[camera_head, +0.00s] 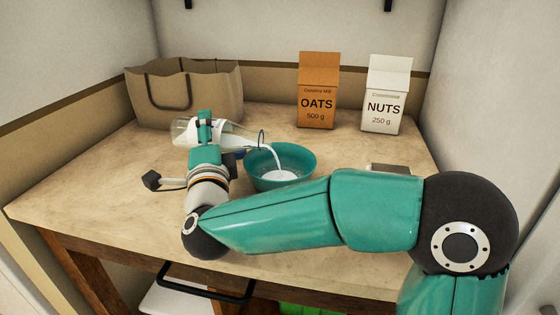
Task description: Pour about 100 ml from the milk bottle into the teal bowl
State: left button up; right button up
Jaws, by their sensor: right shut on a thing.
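The milk bottle (233,133) is clear and lies tipped nearly level, its mouth with a blue rim pointing right over the teal bowl (298,160). My right gripper (205,124) is shut around the middle of the bottle, left of the bowl. A thin white stream runs from the mouth down into the bowl. White milk (278,176) lies in the bottom of the bowl. The bowl stands upright on the wooden top, its near right side close behind my right forearm in the picture. My left gripper is not in view.
A brown paper bag (150,98) stands at the back left, behind the bottle. An OATS carton (318,88) and a NUTS carton (386,95) stand at the back right. A small grey-brown object (388,168) is partly hidden behind my arm. The wooden top (95,165) is clear at left.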

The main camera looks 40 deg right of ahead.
jog(key=shift+s+r+m+h+b, duration=0.1)
jog(key=shift+r+m+h+b, duration=0.4)
jog(key=shift+r+m+b, duration=0.7)
dwell(0.7)
jog(key=f+n+p, duration=0.1)
jog(key=n+p, duration=0.1)
jog(key=p, duration=0.1)
jog(key=f+n+y+p, duration=0.1)
jog(key=n+p, duration=0.1)
jog(key=p, duration=0.2)
jog(key=shift+w+y, duration=0.2)
jog(key=shift+y, duration=0.1)
jog(key=shift+a+f, duration=0.1)
jog(key=shift+f, duration=0.3)
jog(key=shift+w+f+n+p, duration=0.1)
jog(key=shift+n+p, duration=0.4)
jog(key=shift+p, duration=0.25)
jog(key=shift+a+f, duration=0.1)
jog(key=shift+f, duration=0.1)
dwell(0.3)
